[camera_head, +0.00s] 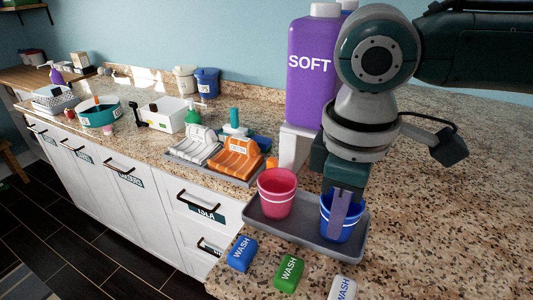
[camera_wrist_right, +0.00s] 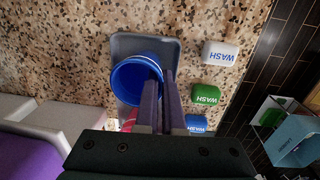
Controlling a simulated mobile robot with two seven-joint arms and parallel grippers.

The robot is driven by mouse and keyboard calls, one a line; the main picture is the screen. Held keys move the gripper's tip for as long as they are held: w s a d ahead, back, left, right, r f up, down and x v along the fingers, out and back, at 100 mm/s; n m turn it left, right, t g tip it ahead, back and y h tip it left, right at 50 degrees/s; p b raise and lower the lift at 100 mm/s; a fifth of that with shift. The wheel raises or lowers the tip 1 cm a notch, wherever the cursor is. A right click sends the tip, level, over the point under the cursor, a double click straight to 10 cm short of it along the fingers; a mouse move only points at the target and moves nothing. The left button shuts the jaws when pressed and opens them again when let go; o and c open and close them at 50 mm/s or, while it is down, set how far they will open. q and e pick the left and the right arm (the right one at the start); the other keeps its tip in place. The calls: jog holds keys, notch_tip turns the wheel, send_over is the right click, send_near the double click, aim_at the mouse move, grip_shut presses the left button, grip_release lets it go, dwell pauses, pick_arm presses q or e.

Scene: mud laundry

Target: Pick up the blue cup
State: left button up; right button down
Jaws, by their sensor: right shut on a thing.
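The blue cup (camera_head: 338,222) stands at the right end of a grey tray (camera_head: 284,234) on the granite counter. My right gripper (camera_head: 346,214) comes down onto it from above, its fingers at the cup's near side. In the right wrist view, the blue cup (camera_wrist_right: 136,80) shows its open mouth, and the right gripper's fingers (camera_wrist_right: 164,92) are close together at its rim. The gripper is shut on the cup's wall. The cup appears still at tray level; whether it is lifted I cannot tell. My left gripper is not in view.
A pink cup (camera_head: 277,192) stands left of the blue cup on the tray. Blue (camera_head: 242,253), green (camera_head: 288,274) and white (camera_head: 342,289) WASH blocks lie in front. A purple SOFT bottle (camera_head: 312,75) stands behind. The counter at right is clear.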

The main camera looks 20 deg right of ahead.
dwell(0.7)
jog(key=s+a+r+m+p, duration=0.1)
jog(key=s+r+m+p, duration=0.1)
jog(key=r+p, duration=0.6)
jog(key=s+a+r+m+p, duration=0.1)
jog(key=r+p, duration=0.8)
jog(key=r, duration=1.3)
jog(key=s+a+r+m+p, duration=0.1)
jog(key=s+r+m+p, duration=0.3)
jog(key=r+p, duration=0.5)
notch_tip(320, 180, up, 6)
jog(key=shift+a+r+m+g, duration=0.1)
jog(key=shift+a+m+g, duration=0.15)
jog(key=shift+m, duration=0.35)
jog(key=shift+d, duration=0.1)
